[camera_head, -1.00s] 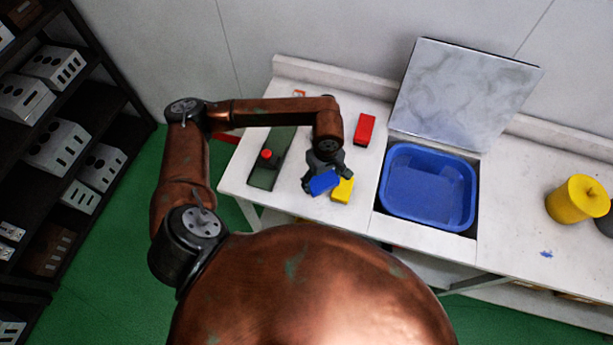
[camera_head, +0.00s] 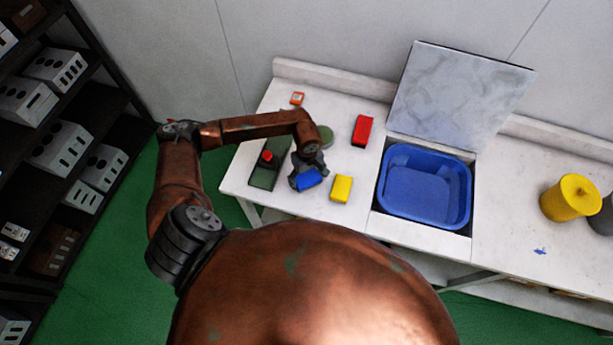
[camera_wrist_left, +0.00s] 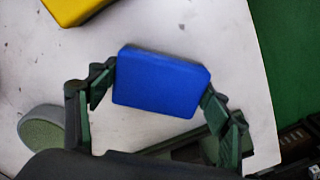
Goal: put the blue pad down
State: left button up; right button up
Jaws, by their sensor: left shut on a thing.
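The blue pad (camera_head: 309,179) is a small blue block between the fingers of my left gripper (camera_head: 305,176). In the left wrist view the pad (camera_wrist_left: 160,82) sits across the fingertips of my left gripper (camera_wrist_left: 158,92), which is shut on it. The pad is over the white table (camera_head: 340,112), left of the yellow block (camera_head: 341,189). I cannot tell whether it touches the table top. The yellow block also shows at the top left of the left wrist view (camera_wrist_left: 75,8). My right gripper is not in view.
A green base with a red knob (camera_head: 266,172) lies left of my gripper. A red block (camera_head: 362,130), a small orange item (camera_head: 297,98) and a round green disc (camera_head: 325,136) are behind it. A blue basin (camera_head: 425,187) and a yellow cylinder (camera_head: 570,198) stand to the right.

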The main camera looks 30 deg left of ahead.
aim_at(307, 177)
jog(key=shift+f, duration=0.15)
pick_arm(q)
jog(key=shift+f, duration=0.15)
jog(key=o, duration=0.9)
jog(key=shift+o, duration=1)
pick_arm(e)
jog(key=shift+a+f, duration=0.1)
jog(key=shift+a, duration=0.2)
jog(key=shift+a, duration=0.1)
pick_arm(q)
jog(key=shift+r, duration=0.25)
notch_tip(307, 177, up, 12)
jog(key=b, duration=0.2)
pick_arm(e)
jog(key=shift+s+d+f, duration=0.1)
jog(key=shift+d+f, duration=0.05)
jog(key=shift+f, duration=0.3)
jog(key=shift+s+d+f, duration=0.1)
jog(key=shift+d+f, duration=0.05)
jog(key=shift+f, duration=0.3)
